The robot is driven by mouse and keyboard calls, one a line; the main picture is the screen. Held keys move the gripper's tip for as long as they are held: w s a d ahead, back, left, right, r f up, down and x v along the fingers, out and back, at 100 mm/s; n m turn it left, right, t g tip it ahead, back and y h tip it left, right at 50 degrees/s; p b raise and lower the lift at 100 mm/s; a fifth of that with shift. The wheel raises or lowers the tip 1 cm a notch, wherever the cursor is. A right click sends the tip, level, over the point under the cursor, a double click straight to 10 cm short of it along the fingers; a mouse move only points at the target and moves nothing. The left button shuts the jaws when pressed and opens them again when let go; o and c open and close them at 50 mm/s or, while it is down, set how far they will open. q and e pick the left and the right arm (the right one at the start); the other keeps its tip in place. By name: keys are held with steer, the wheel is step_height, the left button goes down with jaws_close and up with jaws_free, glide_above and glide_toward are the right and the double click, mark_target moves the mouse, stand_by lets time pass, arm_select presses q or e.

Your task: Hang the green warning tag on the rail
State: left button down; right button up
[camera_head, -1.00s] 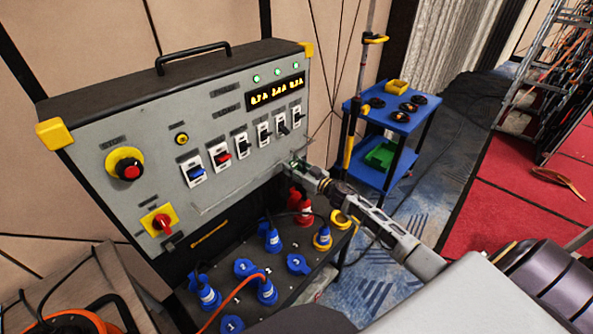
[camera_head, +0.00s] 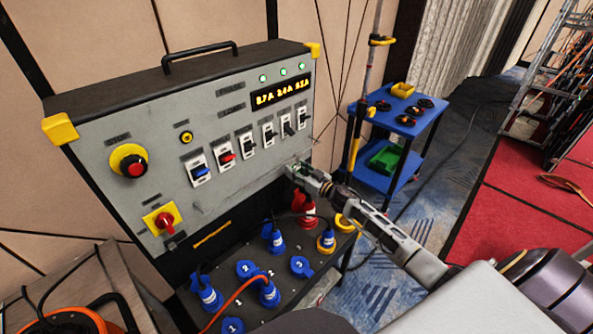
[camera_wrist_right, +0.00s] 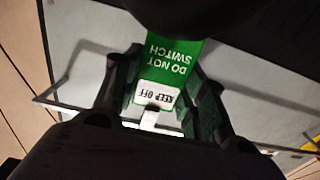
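My right gripper (camera_head: 297,170) is at the lower right of the grey panel face, below the row of switches. In the right wrist view its dark fingers (camera_wrist_right: 166,60) close in on both sides of the green warning tag (camera_wrist_right: 175,55). The tag reads "DO NOT SWITCH" and "KEEP OFF", upside down in that view, and one end is hidden by a dark shape. The thin rail (camera_wrist_right: 65,105) crosses behind the fingers; in the head view it runs low along the panel (camera_head: 230,202). Whether the tag touches the rail is hidden. My left gripper is out of view.
The panel (camera_head: 100,160) has switches, two red knobs and a lit display. Below it, blue plugs (camera_head: 268,292) and a red plug (camera_head: 304,203) crowd the socket shelf. A blue cart (camera_head: 400,120) stands behind at right. Carpet right of my arm is open.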

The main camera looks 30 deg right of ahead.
steer(key=o, duration=0.4)
steer(key=shift+s, duration=0.2)
steer(key=shift+v, duration=5.85)
steer(key=shift+d, duration=0.1)
